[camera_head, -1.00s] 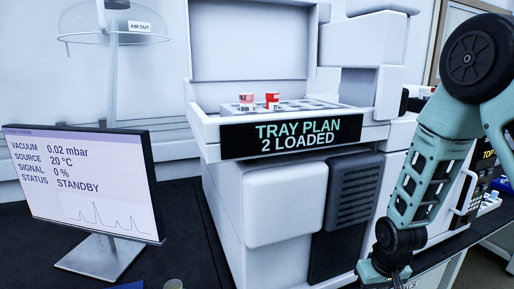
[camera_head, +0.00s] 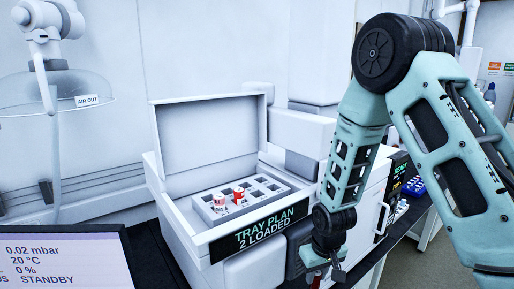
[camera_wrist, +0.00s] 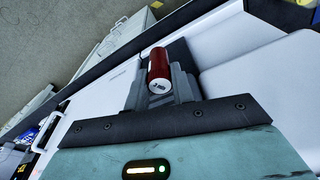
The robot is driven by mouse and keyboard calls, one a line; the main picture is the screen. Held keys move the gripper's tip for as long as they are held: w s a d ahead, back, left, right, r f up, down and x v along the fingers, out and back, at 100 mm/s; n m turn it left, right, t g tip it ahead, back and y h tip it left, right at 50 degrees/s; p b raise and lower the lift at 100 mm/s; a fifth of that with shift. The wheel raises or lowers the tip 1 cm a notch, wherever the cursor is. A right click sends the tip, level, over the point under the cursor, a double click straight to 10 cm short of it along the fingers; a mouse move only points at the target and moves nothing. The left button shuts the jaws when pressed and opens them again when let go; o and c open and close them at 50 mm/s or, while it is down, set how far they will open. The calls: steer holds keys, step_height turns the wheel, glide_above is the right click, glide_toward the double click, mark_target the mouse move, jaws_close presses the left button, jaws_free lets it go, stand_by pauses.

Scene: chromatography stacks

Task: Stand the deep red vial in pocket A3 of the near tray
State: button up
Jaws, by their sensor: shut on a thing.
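The deep red vial (camera_wrist: 159,66) has a pale cap end with a dark mark. It is between the grey fingers of my gripper (camera_wrist: 160,80), which is shut on it in the wrist view. In the head view my gripper (camera_head: 325,274) is at the bottom edge, right of and below the tray sign, and only a bit of red shows there. A grey tray (camera_head: 262,204) with rows of pockets sits in the open white instrument. A white-and-red vial (camera_head: 218,201) and a red vial (camera_head: 239,196) stand in its left part. Pocket labels are not readable.
The instrument's raised lid (camera_head: 208,140) stands behind the tray. A sign (camera_head: 262,230) reading "TRAY PLAN 2 LOADED" is on its front. A monitor (camera_head: 65,255) is at lower left. Several pockets at the tray's right look empty.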

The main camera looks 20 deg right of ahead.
step_height(320, 180, up, 4)
steer(key=shift+f+p, duration=0.1)
steer(key=shift+p, duration=1.1)
steer(key=shift+f+b, duration=0.35)
